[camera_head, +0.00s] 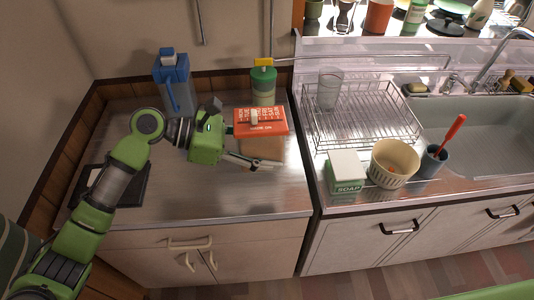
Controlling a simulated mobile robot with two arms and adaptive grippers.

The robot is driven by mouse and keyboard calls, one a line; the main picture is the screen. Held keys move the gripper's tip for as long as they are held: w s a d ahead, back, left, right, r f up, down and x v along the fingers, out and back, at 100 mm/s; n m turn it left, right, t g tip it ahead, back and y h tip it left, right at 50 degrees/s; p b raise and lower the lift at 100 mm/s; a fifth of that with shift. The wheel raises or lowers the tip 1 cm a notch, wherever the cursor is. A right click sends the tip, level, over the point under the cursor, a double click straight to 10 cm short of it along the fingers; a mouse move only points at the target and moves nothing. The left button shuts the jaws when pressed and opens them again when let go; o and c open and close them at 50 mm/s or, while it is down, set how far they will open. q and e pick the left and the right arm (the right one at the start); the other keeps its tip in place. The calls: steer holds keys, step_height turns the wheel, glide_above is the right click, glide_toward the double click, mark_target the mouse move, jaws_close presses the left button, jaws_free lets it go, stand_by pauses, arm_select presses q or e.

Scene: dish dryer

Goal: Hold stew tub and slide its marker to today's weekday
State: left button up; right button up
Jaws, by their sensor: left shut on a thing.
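The stew tub appears to be the box with an orange-red lid (261,129) at the back of the left counter. A tan face shows below the lid. My left gripper (255,163) reaches in from the left, its grey fingers along the tub's near side. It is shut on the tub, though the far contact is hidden. My right gripper is not in view.
A blue jug (172,85) and a green canister with a yellow top (263,86) stand behind. A wire dish rack (365,125) with a clear cup is to the right.

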arm_select(q)
steer(key=shift+w+d+r, duration=0.15)
steer(key=shift+w, duration=1.15)
steer(key=w, duration=0.2)
steer(key=shift+w+d, duration=0.1)
steer(key=shift+w, duration=0.3)
steer(key=shift+f, duration=2.45)
steer(key=shift+f+b, duration=1.35)
steer(key=shift+f, duration=2.3)
steer(key=shift+f, duration=0.4)
